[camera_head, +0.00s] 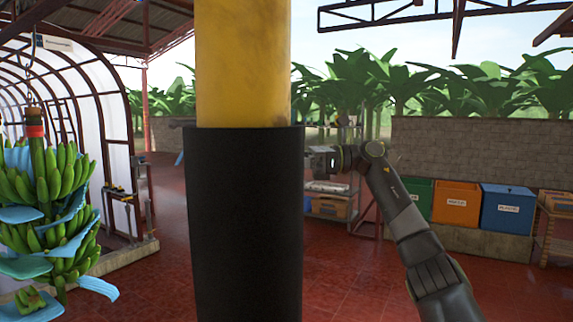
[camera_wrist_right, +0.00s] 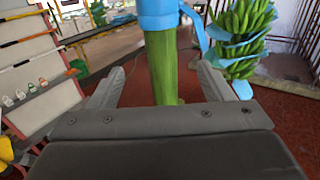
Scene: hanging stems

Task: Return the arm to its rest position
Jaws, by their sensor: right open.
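My right arm comes in from the lower right of the head view. Its gripper (camera_head: 320,160) is beside the black-sleeved column, which hides its front end. In the right wrist view, the gripper (camera_wrist_right: 161,70) has its two fingers spread apart. A green stem (camera_wrist_right: 164,75) with a blue band (camera_wrist_right: 158,14) at its top shows between them; whether it is within the jaws or beyond them I cannot tell. A banana bunch (camera_head: 45,190) with blue sheets hangs at the left of the head view. A bunch (camera_wrist_right: 238,35) also shows at the wrist view's upper right. My left gripper is out of view.
A yellow column (camera_head: 243,60) with a black sleeve (camera_head: 245,225) blocks the middle of the head view. Green, orange and blue bins (camera_head: 508,208) stand by the back wall. A shelf rack (camera_head: 335,190) stands behind my right gripper. A tool board (camera_wrist_right: 35,65) is at the wrist view's left.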

